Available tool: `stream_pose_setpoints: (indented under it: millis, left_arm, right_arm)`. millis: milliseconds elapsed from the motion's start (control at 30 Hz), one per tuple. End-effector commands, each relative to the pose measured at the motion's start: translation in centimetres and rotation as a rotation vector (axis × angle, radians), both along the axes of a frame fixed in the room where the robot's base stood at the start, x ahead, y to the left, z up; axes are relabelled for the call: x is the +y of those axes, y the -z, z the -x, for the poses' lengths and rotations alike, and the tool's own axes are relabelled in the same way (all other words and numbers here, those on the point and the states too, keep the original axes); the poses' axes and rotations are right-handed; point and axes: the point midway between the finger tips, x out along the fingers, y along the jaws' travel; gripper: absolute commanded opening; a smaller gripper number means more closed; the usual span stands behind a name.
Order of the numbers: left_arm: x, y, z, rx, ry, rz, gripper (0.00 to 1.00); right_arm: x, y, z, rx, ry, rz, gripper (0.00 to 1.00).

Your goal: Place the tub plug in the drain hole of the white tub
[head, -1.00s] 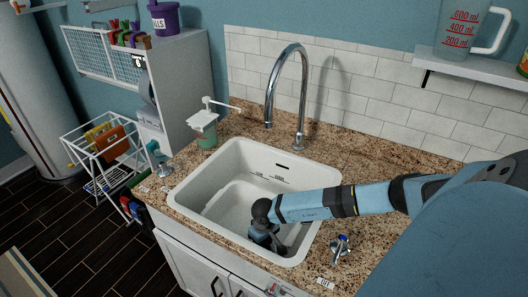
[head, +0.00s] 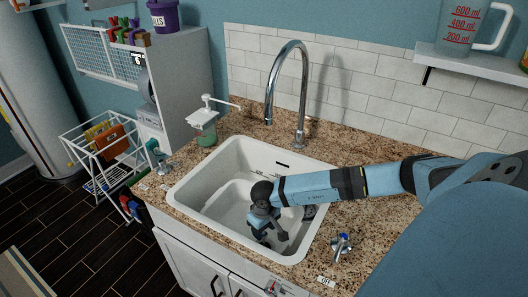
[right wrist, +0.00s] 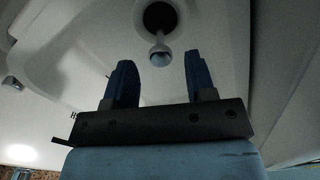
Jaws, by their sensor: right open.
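The white tub (head: 192,197) is set into the granite counter. My right gripper (head: 271,239) is inside its outline, pointing down. In the right wrist view its two fingers (right wrist: 158,66) are spread with nothing between them that they touch. Beyond the fingertips is a round dark-rimmed piece on the tub floor, with a short stem and a pale ball knob (right wrist: 160,56); this looks like the tub plug at the drain hole (right wrist: 160,17). I cannot tell how deep it sits. In the head view a small dark item (head: 309,212) shows beside my arm, too small to name. My left gripper is not in view.
A tall chrome faucet (head: 301,100) arches behind the tub. A soap dispenser (head: 203,130) stands at the back left. The tub walls surround my gripper.

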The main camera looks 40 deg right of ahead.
Motion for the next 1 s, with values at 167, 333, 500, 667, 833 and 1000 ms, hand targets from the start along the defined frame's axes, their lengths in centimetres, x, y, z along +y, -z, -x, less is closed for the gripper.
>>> stream_pose_setpoints:
  millis: [167,333,500,667,833,1000]
  left_arm:
    - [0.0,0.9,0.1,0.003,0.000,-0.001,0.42]
    - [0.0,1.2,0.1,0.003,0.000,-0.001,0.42]
    - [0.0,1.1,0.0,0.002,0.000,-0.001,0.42]
    - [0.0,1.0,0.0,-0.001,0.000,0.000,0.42]
    - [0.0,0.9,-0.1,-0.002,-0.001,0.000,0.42]
    - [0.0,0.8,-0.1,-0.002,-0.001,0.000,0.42]
  right_arm:
    - [0.0,-3.4,-0.1,-0.003,-0.002,0.001,0.50]
    - [0.0,-5.2,0.0,-0.001,0.000,0.000,0.50]
    - [0.0,-5.8,0.0,-0.001,0.000,0.000,0.50]
    - [0.0,-5.8,0.0,0.000,0.000,0.000,0.50]
    - [0.0,-5.8,0.0,0.000,0.000,0.000,0.50]
    - [0.0,-5.9,0.0,0.000,0.000,0.000,0.50]
